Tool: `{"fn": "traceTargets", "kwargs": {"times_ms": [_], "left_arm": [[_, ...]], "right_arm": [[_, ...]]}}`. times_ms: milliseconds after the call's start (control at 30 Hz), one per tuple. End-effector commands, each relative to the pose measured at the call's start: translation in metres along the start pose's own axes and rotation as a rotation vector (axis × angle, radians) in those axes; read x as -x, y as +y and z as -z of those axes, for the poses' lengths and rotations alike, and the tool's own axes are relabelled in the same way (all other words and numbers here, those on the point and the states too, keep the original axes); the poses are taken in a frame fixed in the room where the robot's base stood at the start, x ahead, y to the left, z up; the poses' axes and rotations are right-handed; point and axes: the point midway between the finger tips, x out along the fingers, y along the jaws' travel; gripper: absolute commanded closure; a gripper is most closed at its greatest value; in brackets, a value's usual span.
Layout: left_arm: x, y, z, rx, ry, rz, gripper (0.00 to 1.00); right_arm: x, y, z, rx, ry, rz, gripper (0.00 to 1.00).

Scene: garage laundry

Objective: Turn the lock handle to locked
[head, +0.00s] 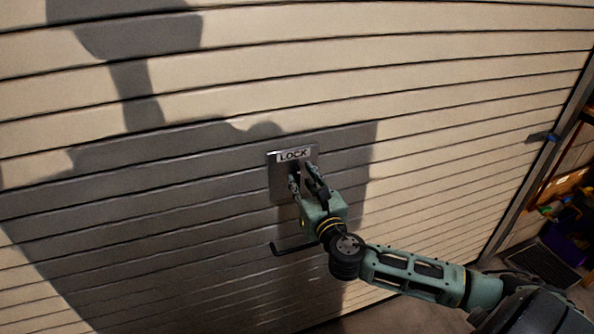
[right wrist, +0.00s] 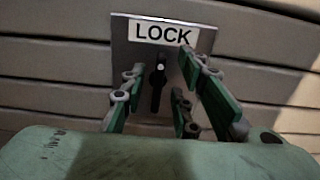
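The lock plate (head: 279,183) is a grey metal square on the garage door, with a white "LOCK" label (head: 293,155) at its top. In the right wrist view, the dark lock handle (right wrist: 157,88) hangs about vertical on the plate below the label. My right gripper (head: 302,176) is at the plate with its fingers apart. In the right wrist view its fingers (right wrist: 162,68) stand on either side of the handle, with gaps visible; I see no clear contact. In the head view the gripper mostly hides the handle. My left gripper is not in view.
The cream slatted garage door (head: 450,100) fills most of the head view. A dark pull bar (head: 291,248) sticks out below the plate, close to my right gripper. The door's side rail (head: 535,150) and cluttered shelving (head: 570,185) are at the right.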

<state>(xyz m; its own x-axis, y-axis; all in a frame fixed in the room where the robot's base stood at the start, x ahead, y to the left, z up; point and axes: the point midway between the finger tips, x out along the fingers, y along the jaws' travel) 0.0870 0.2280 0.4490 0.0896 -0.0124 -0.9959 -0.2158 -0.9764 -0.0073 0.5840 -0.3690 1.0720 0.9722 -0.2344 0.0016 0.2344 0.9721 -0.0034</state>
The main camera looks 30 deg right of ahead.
Motion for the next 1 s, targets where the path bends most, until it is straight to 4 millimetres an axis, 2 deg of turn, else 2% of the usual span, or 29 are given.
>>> {"fn": "traceTargets", "kwargs": {"times_ms": [100,267,633,933,1000], "left_arm": [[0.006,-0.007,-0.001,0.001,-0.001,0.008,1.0],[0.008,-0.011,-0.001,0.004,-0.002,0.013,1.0],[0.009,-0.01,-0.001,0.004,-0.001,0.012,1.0],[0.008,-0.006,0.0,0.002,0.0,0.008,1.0],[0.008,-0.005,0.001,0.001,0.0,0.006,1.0]], "right_arm": [[-0.018,0.0,-0.002,-0.002,0.0,0.002,0.72],[-0.033,0.0,-0.001,-0.002,0.001,0.0,0.72],[-0.038,0.0,0.001,-0.003,0.003,0.0,0.73],[-0.037,0.001,0.001,-0.003,0.003,-0.002,0.99],[-0.037,0.001,0.001,-0.003,0.003,-0.002,1.0]]}}
